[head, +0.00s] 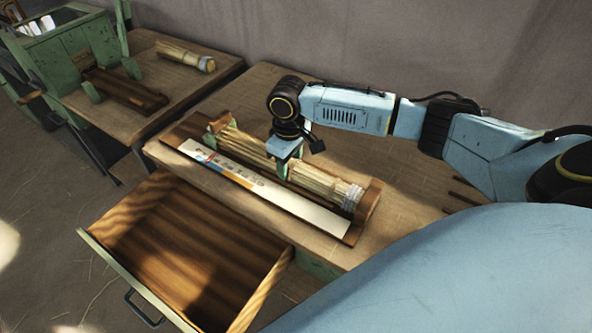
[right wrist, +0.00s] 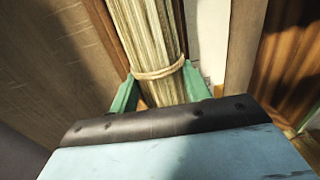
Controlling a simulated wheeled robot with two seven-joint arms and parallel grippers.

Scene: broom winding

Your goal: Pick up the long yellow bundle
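The long yellow bundle (head: 308,172) of straw lies lengthwise in a wooden holder (head: 372,200) on the near table, with a pale binding at its near right end. My right gripper (head: 284,160) is over the bundle's middle, pointing down. In the right wrist view, its green fingers (right wrist: 160,90) stand one on each side of the bundle (right wrist: 150,35), close to a cord tied around it. I cannot tell whether both fingers press on the straw. The bundle appears to rest in the holder. My left gripper is not in view.
A pale printed strip (head: 255,185) lies along the holder's front side. An open, empty wooden drawer (head: 190,250) juts out below the table's front edge. A second table at the left bears a shorter straw bundle (head: 182,54) and a dark wooden piece (head: 122,90).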

